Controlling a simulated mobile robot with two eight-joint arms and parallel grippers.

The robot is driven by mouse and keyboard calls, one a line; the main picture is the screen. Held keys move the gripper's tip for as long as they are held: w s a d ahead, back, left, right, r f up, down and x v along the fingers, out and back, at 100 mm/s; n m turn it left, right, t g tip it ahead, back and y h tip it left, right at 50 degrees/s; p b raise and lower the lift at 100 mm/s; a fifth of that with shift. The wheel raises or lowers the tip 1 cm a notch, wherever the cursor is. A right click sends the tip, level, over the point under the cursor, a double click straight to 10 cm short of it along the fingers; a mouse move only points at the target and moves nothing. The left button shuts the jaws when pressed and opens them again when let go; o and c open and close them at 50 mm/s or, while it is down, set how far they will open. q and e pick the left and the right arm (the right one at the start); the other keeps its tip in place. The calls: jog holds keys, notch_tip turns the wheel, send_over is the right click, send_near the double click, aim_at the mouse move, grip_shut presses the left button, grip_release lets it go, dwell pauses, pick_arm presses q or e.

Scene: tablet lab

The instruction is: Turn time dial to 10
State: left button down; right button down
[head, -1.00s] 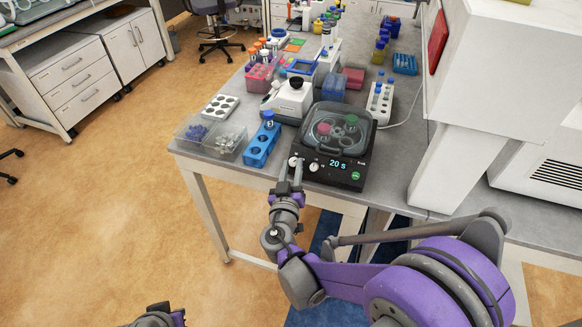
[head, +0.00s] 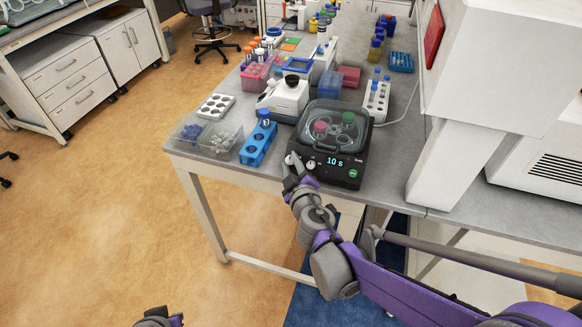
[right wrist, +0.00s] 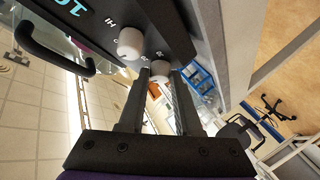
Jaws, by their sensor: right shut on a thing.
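The black centrifuge-like device (head: 335,140) stands near the table's front edge under a clear shut lid. Its display (head: 336,161) reads "10 s". Two white dials sit on its front left: the left dial (head: 290,159) and the right dial (head: 311,163). My right gripper (head: 291,166) is shut on the left dial; in the right wrist view this dial (right wrist: 160,72) shows between the fingertips (right wrist: 161,78). The other dial (right wrist: 131,42) is free beside it, near a "HI" mark. My left gripper's fingers do not show; only a bit of my left arm shows at the bottom edge.
A blue tube rack (head: 258,143) stands just left of the device. Clear bins (head: 222,140) lie farther left. A white instrument (head: 286,97) and a white tube rack (head: 376,103) stand behind. A green button (head: 353,173) is on the device's right front.

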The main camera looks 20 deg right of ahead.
jog(key=shift+n+b, duration=0.35)
jog(key=shift+n, duration=0.05)
dwell(0.4)
jog(key=c, duration=0.6)
grip_release()
jog(key=p+v, duration=0.2)
jog(key=v, duration=0.8)
jog(key=shift+s+r, duration=0.2)
jog(key=shift+s, duration=0.15)
jog(key=shift+d, duration=0.25)
